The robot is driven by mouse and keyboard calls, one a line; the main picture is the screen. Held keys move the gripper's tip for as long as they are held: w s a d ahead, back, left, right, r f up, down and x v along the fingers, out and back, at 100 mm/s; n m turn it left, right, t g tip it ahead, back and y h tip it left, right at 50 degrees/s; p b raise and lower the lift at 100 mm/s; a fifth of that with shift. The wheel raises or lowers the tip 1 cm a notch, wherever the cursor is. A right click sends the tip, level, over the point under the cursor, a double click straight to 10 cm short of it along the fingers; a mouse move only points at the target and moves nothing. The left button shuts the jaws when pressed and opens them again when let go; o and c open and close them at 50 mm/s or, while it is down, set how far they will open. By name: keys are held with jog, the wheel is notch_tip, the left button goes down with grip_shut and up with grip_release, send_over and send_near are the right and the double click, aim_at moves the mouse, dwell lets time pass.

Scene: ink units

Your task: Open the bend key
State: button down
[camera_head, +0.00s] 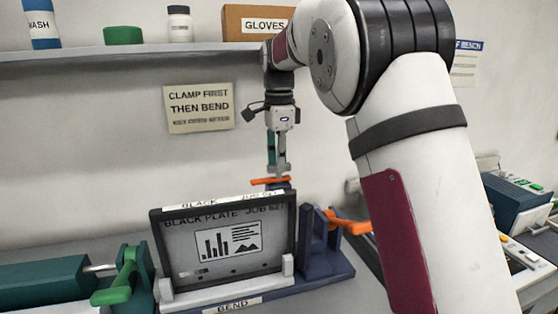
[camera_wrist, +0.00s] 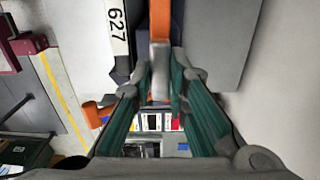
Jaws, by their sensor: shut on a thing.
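A framed plate (camera_head: 228,245) marked "BLACK PLATE JOB 627" stands upright on a blue fixture (camera_head: 335,262) labelled "BEND" in the head view. My gripper (camera_head: 278,170) points down behind the plate's top edge, at an orange key (camera_head: 268,181). In the wrist view the orange key (camera_wrist: 160,22) runs between the fingertips of my gripper (camera_wrist: 160,72), which is shut on it. A second orange lever (camera_head: 348,222) sticks out at the fixture's right; an orange piece also shows at left in the wrist view (camera_wrist: 96,113). Which orange part is the bend key is not labelled.
A teal unit with a green lever (camera_head: 112,295) stands left of the plate. A shelf (camera_head: 150,50) with bottles and a gloves box (camera_head: 250,21) runs above. A sign (camera_head: 199,108) reads "CLAMP FIRST THEN BEND". A console (camera_head: 520,200) stands at right, beyond my arm.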

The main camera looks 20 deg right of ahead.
jog(key=c, duration=1.6)
grip_release()
jog(key=shift+o, duration=0.2)
jog(key=shift+r, duration=0.1)
notch_tip(320, 180, up, 12)
